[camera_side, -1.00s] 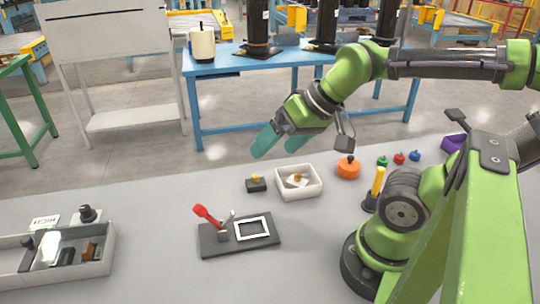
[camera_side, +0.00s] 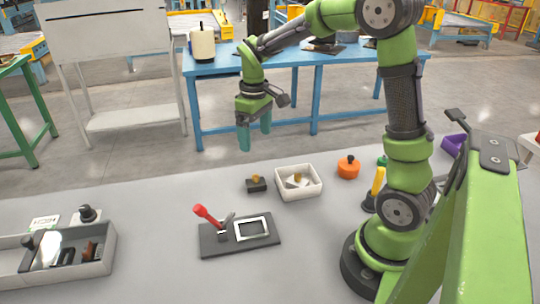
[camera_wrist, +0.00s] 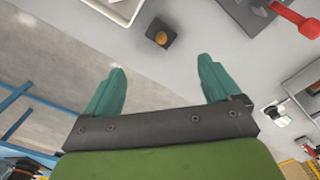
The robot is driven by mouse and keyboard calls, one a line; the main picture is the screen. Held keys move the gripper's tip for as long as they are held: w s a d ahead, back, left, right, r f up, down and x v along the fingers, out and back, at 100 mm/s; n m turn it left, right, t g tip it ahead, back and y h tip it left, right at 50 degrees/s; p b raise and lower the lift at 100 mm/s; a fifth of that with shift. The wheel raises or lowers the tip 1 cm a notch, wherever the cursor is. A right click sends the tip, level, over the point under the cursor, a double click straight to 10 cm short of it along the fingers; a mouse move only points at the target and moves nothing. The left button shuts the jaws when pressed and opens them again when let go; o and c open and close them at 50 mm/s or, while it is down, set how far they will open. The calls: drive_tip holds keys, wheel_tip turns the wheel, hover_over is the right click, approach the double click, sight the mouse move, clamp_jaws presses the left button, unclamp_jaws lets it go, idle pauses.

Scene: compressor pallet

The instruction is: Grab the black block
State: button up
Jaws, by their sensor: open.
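The black block (camera_side: 256,185) is a small dark piece with an orange-yellow knob on top. It lies on the grey table just left of the white bin in the side view. In the wrist view the block (camera_wrist: 158,34) shows beyond the fingertips, roughly between their lines. My gripper (camera_side: 254,140) has two teal fingers, is open and empty, and points down above and behind the block, clear of it. The gripper (camera_wrist: 162,66) also shows in the wrist view, with a wide gap between its fingers.
The white bin (camera_side: 317,190) stands close right of the block with small pieces inside. A dark plate (camera_side: 213,243) with a red-handled clamp lies in front. An orange knob (camera_side: 348,168) sits to the right, a grey tray (camera_side: 98,268) at left. Table left of the block is clear.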

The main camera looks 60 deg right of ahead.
hover_over(255, 176)
drive_tip(key=f, duration=0.8)
drive_tip(key=shift+s+d+f, duration=0.2)
drive_tip(key=shift+s+f, duration=0.05)
drive_tip(key=shift+f, duration=0.1)
drive_tip(key=shift+w+a+f, duration=0.1)
drive_tip(key=shift+f, duration=1.45)
drive_tip(key=shift+w+f, duration=0.1)
drive_tip(key=shift+f, duration=1.45)
drive_tip(key=c, duration=1)
